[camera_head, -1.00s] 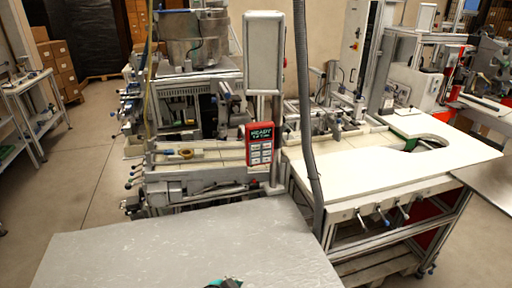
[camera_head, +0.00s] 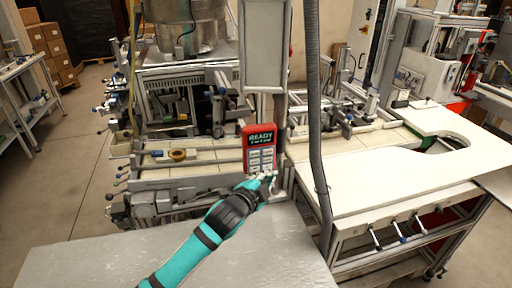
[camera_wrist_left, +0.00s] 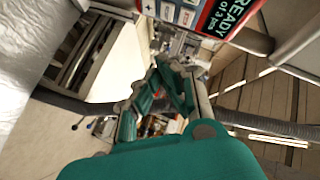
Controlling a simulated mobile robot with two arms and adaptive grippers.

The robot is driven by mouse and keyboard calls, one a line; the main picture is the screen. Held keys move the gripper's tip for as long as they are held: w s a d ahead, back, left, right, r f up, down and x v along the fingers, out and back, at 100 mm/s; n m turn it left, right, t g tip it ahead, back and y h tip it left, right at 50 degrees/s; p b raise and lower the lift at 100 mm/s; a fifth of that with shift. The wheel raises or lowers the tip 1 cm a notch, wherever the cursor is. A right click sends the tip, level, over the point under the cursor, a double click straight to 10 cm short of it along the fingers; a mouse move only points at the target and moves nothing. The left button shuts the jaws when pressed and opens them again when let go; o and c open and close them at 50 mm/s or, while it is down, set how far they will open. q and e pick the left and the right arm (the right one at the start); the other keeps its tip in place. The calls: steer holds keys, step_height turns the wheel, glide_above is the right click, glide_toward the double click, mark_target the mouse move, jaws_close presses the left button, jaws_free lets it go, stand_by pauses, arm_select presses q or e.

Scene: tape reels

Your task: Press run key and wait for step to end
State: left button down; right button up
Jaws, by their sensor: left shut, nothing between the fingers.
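The red control panel (camera_head: 259,148) stands upright on a post, with a dark screen reading READY in green and several pale keys below it. My left gripper (camera_head: 268,176) is at the lower edge of the panel, just in front of the lowest keys. It is shut with nothing in it. Whether a fingertip touches a key cannot be told. In the left wrist view the panel (camera_wrist_left: 208,14) shows at the top edge, cut off, with READY and "of 3 pcs" legible. The gripper's fingers (camera_wrist_left: 165,75) point towards the space below it. My right gripper is not in view.
A grey metal table top (camera_head: 90,262) lies in front. A thick grey hose (camera_head: 318,150) hangs just right of the panel. A white work table (camera_head: 370,180) is at the right. A yellowish ring (camera_head: 180,155) lies on the machine ledge left of the panel.

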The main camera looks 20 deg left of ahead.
mark_target(255, 154)
arm_select(q)
steer(key=w+a+b, duration=0.2)
steer(key=w+a, duration=0.2)
steer(key=w, duration=0.2)
steer(key=shift+w+a+r+b, duration=0.15)
steer(key=shift+a+r+b, duration=0.15)
steer(key=shift+a, duration=0.05)
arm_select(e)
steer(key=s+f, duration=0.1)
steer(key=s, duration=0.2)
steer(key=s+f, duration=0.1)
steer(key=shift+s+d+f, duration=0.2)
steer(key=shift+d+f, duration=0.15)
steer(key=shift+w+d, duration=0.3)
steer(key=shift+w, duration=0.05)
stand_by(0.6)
arm_select(q)
steer(key=shift+w+a, duration=0.2)
steer(key=shift+w, duration=0.15)
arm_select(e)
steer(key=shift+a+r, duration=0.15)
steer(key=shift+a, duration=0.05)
